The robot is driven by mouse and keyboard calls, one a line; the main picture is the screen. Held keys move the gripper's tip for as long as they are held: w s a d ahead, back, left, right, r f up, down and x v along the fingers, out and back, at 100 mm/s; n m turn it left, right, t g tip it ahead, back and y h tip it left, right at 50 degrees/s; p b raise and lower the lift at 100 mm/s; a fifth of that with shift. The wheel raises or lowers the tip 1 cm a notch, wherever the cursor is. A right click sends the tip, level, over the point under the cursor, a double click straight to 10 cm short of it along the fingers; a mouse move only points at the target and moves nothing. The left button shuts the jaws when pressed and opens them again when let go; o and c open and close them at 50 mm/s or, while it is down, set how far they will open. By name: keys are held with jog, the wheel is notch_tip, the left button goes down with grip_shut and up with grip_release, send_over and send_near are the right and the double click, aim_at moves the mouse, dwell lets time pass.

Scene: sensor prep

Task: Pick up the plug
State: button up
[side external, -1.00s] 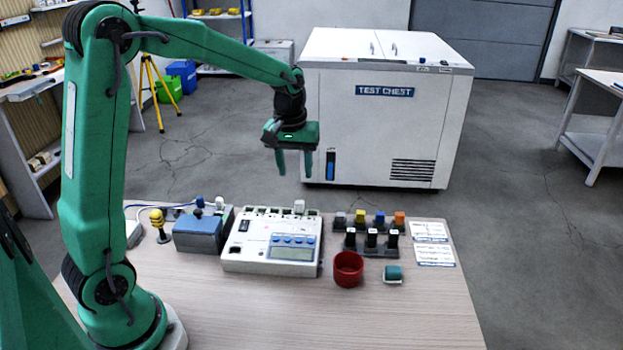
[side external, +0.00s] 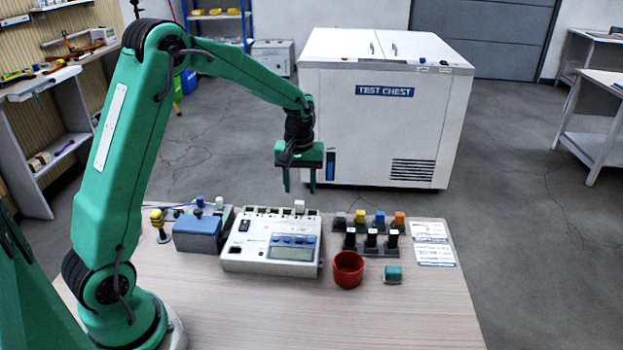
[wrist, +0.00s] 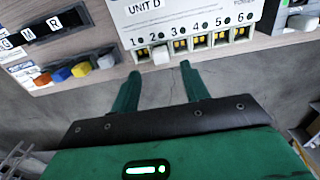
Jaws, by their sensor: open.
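A white plug (side external: 299,206) sits upright at the back edge of the white test unit (side external: 240,262). In the wrist view the white plug (wrist: 160,55) is in the slot numbered 2 of the unit (wrist: 195,12). My gripper (side external: 299,190) is open and empty, and in the side view its fingers hang just above the plug. In the wrist view my gripper (wrist: 160,72) has its two fingers apart, with the plug lined up between and beyond their tips. I see no contact between them. The part of the plug inside the slot is hidden.
A red cup (side external: 348,271) and a teal block (side external: 393,273) stand in front of a rack with coloured plugs (side external: 361,218) and black-bodied pieces (side external: 371,240). A blue box (side external: 197,234) and a yellow-topped post (side external: 158,222) stand left. The table front (side external: 400,315) is clear.

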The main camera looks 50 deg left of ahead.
aim_at(299, 202)
jog(key=shift+s+f, duration=0.2)
jog(key=shift+f, duration=2.45)
grip_shut()
